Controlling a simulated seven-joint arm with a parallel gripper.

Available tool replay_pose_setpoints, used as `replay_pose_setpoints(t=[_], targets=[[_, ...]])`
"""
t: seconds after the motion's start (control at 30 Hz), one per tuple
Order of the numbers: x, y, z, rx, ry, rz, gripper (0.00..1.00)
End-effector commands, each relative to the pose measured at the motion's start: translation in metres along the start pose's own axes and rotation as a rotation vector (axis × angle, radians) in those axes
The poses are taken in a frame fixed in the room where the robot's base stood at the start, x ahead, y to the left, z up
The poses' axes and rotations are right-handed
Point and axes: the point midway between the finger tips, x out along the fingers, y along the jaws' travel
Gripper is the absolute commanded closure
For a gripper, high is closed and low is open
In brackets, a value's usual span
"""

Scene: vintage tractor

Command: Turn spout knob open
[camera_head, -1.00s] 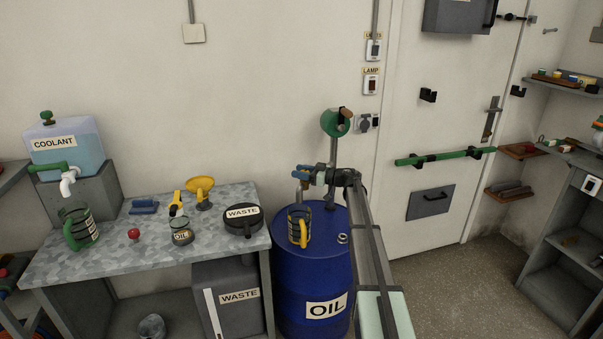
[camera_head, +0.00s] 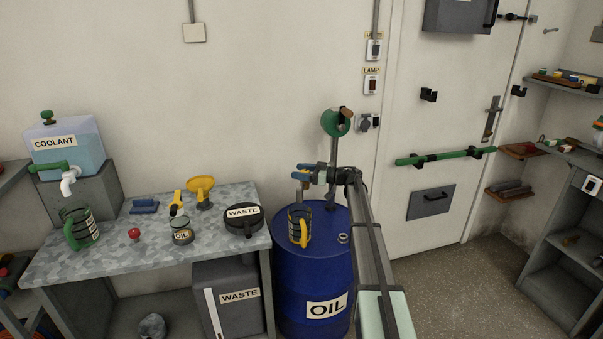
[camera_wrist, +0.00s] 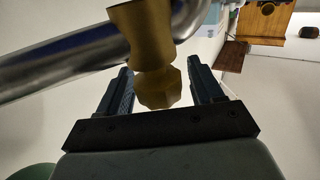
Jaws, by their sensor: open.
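The spout is a shiny metal pipe crossing the upper left of the wrist view (camera_wrist: 70,58), with a brass-coloured collar (camera_wrist: 143,30). Below the collar is a faceted brass knob (camera_wrist: 157,90). My gripper (camera_wrist: 158,72) is open, with one dark blue finger on each side of the knob. Whether either finger touches it I cannot tell. In the head view my gripper (camera_head: 304,171) is at the spout above the blue oil drum (camera_head: 300,285), and the knob is too small to make out there. A yellow-handled jug (camera_head: 304,228) stands on the drum below the spout.
A hand pump (camera_head: 333,124) with a green wheel-like head rises behind my gripper. At the left is a workbench (camera_head: 110,245) with a coolant tank (camera_head: 68,145), a waste container (camera_head: 243,221) and a yellow funnel (camera_head: 201,190). A door (camera_head: 455,90) stands behind at the right.

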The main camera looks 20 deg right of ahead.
Motion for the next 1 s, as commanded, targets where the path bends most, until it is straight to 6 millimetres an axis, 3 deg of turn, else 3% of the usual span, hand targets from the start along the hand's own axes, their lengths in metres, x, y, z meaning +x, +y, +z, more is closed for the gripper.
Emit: replay_pose_setpoints(t=[0.17, 0.33, 0.8, 1.0], targets=[[-0.002, 0.0, 0.0, 0.0, 0.0, 0.001, 0.34], [-0.018, 0.0, 0.0, 0.0, 0.0, 0.001, 0.34], [-0.105, 0.0, 0.0, 0.0, 0.0, 0.001, 0.34], [-0.129, 0.0, 0.0, 0.0, 0.0, 0.001, 0.34]])
